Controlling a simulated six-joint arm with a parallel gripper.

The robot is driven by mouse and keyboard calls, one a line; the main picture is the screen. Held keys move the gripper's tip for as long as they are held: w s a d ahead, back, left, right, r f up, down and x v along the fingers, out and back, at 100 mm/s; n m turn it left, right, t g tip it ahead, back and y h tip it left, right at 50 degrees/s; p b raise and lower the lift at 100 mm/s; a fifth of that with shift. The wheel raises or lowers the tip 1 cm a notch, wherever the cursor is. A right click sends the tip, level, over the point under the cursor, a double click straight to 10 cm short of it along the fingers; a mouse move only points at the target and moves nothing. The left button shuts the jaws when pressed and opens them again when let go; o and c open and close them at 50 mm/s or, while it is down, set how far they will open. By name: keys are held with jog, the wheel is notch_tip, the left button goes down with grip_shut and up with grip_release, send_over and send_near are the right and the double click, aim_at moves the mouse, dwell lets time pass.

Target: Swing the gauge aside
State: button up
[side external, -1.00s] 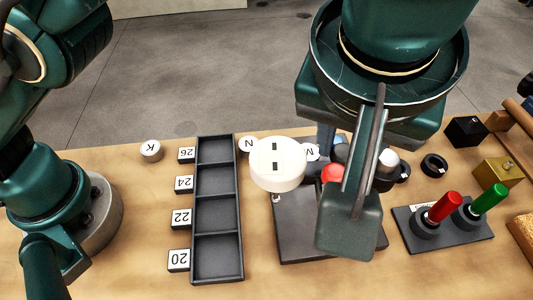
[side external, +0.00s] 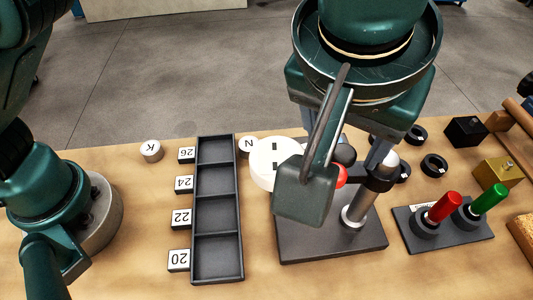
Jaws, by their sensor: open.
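The gauge is a round white dial (side external: 262,163) with two black marks, left of my gripper in the side view. It stands by a silver post (side external: 356,212) with a dark clamp (side external: 377,183), on a dark base plate (side external: 290,246). A red ball (side external: 342,176) shows between dial and clamp. My gripper (side external: 340,172) is open above the base plate. Its near finger, ending in a grey block, covers the dial's lower right edge in this view. I cannot tell whether it touches the dial or the red ball.
A dark four-slot tray (side external: 238,225) with number tags lies left. White discs marked K (side external: 151,151) and N (side external: 247,145) stand nearby. At right are a red handle (side external: 446,206) and a green handle (side external: 489,198) on a plate, black rings (side external: 434,165) and a brass block (side external: 497,172).

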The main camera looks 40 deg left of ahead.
jog(key=w+a+r+m+h, duration=0.4)
jog(key=w+a+r+m, duration=0.15)
jog(key=r+m, duration=0.3)
jog(key=s+a+r+n+t+y, duration=0.1)
jog(key=s+a+r+n, duration=0.15)
jog(key=a, duration=0.95)
jog(key=s+a+f+n+y, duration=0.2)
jog(key=s+a+f+n, duration=0.2)
jog(key=s+a+f, duration=0.5)
jog(key=shift+s+a+f+n+y, duration=0.35)
jog(key=shift+s+f, duration=0.9)
jog(key=shift+f, duration=0.8)
jog(key=shift+d, duration=0.1)
